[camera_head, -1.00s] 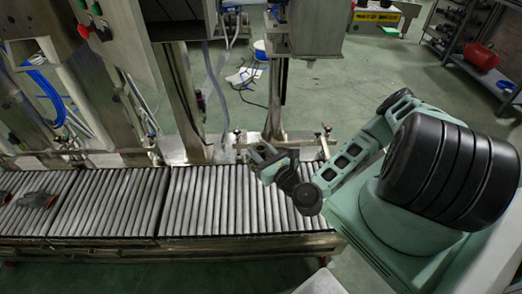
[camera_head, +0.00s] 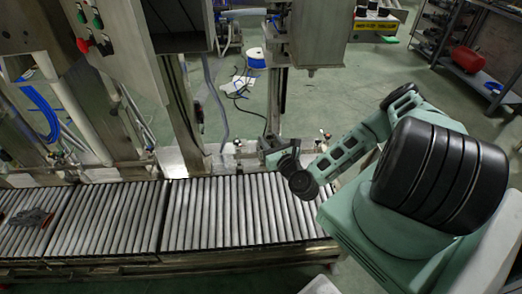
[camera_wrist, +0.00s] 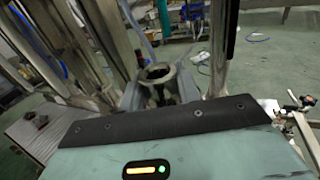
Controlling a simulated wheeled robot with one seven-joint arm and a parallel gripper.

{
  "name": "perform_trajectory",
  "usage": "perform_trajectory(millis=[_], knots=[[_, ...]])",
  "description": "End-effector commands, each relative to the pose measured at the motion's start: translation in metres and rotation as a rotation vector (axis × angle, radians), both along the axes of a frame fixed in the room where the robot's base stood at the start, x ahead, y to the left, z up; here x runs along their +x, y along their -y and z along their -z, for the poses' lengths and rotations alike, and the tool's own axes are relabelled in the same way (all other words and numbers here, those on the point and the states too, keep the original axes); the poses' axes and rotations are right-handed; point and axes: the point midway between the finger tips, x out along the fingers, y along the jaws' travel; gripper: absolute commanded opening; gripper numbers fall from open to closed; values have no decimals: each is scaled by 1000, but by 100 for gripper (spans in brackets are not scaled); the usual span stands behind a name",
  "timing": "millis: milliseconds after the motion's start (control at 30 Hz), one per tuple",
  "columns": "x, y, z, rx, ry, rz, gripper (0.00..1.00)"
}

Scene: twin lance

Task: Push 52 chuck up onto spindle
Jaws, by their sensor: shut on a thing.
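In the wrist view, a grey ring-shaped piece with a dark round opening, seemingly the chuck (camera_wrist: 157,72), stands upright between the fingers of my gripper (camera_wrist: 160,88). My gripper is shut on it. In the head view my gripper (camera_head: 271,149) is above the far edge of the roller conveyor, and the chuck is too small to make out there. A metal machine head (camera_head: 318,38) hangs from a column above and right of my gripper. A short stub (camera_head: 310,72) under it may be the spindle. The gap between chuck and stub cannot be judged.
The roller conveyor (camera_head: 215,212) runs below my gripper; a dark object (camera_head: 32,218) lies at its left end. Upright posts (camera_head: 182,105) and a hanging hose (camera_head: 213,100) stand left of my gripper. A shelf (camera_head: 478,65) is far right, with open floor before it.

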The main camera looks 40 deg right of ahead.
Motion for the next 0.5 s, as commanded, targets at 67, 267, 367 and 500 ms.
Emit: perform_trajectory(millis=[67,267,367,500], knots=[[10,29,-18,-6,6,55,0],[32,107,-51,-6,6,206,0],[37,142,-67,-5,6,275,0],[42,180,-85,-3,6,350,0]])
